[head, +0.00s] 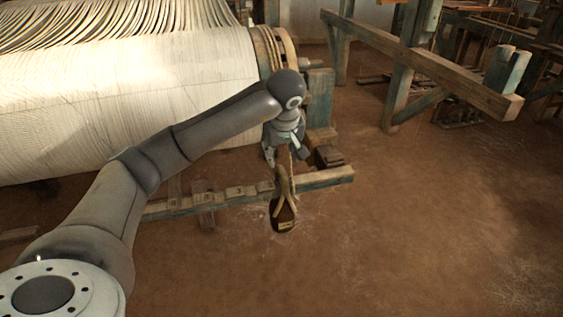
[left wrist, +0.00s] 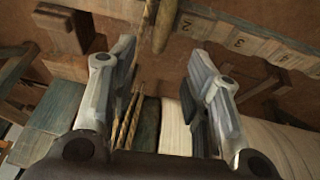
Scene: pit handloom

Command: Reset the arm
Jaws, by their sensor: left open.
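My left arm reaches in from the left in the head view, past the cloth roll. Its gripper (head: 284,154) points down near the roll's right end, above a notched wooden beam (head: 330,178). In the left wrist view its two fingers (left wrist: 163,58) stand wide apart, with nothing clasped between them. A rope (head: 281,180) with a dark weight (head: 284,216) hangs just below the gripper in the head view. The rope also shows beyond the fingers in the left wrist view (left wrist: 147,20); whether it touches them I cannot tell. My right gripper is not in view.
The large roll of pale cloth (head: 130,90) fills the upper left. The notched beam bears numbers (left wrist: 240,42) in the left wrist view. A wooden frame with a long rail (head: 440,68) stands at the upper right. The earthen floor (head: 430,230) at the lower right is clear.

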